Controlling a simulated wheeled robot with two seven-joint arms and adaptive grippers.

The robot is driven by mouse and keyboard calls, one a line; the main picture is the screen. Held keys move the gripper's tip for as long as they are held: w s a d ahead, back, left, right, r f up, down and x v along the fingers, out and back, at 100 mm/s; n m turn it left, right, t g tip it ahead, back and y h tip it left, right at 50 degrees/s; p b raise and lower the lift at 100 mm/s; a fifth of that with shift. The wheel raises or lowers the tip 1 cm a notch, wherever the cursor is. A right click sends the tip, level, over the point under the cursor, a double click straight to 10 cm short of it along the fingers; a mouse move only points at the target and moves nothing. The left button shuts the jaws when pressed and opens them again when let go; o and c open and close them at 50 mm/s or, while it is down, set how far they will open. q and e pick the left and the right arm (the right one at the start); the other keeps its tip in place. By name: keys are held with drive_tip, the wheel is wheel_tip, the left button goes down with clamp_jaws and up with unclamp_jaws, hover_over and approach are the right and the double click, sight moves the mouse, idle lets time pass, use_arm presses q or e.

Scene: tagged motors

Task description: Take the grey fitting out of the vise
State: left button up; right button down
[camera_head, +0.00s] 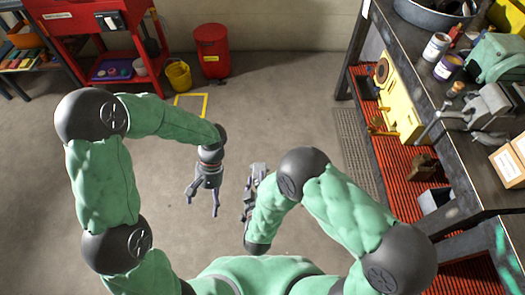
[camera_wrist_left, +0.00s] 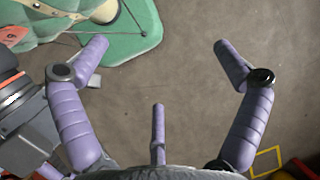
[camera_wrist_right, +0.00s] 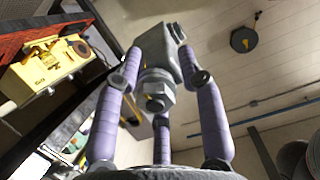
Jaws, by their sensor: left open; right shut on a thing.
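The grey fitting (camera_wrist_right: 158,52) is a blocky metal piece with a hex nut, held between the purple fingers of my right gripper (camera_wrist_right: 160,66) in the right wrist view. In the head view my right gripper (camera_head: 251,190) is over the floor in front of my body, with the fitting (camera_head: 259,170) at its tip. The grey vise (camera_head: 492,103) is on the bench at the right, well away from both grippers. My left gripper (camera_head: 202,204) hangs over the floor left of the right one. Its fingers are spread and empty in the left wrist view (camera_wrist_left: 160,48).
The workbench (camera_head: 413,38) runs along the right with paint cans, a green machine (camera_head: 498,58) and cardboard boxes (camera_head: 508,163). A yellow case (camera_head: 400,98) is on the orange lower shelf. A red bin (camera_head: 212,52) and yellow bucket (camera_head: 178,76) stand at the back. The middle floor is clear.

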use_arm(q)
drive_tip(key=w+d+r+t, duration=0.3)
drive_tip(key=w+d, duration=0.4)
wheel_tip(320, 180, up, 6)
drive_tip(key=m+t+h, duration=0.1)
drive_tip(key=t+h, duration=0.1)
drive_tip(key=t, duration=0.1)
hover_over(263, 170)
use_arm(e)
drive_tip(key=shift+r, duration=0.1)
use_arm(q)
drive_tip(key=shift+s, duration=0.2)
wheel_tip(263, 170, down, 12)
drive_tip(key=shift+f, duration=0.1)
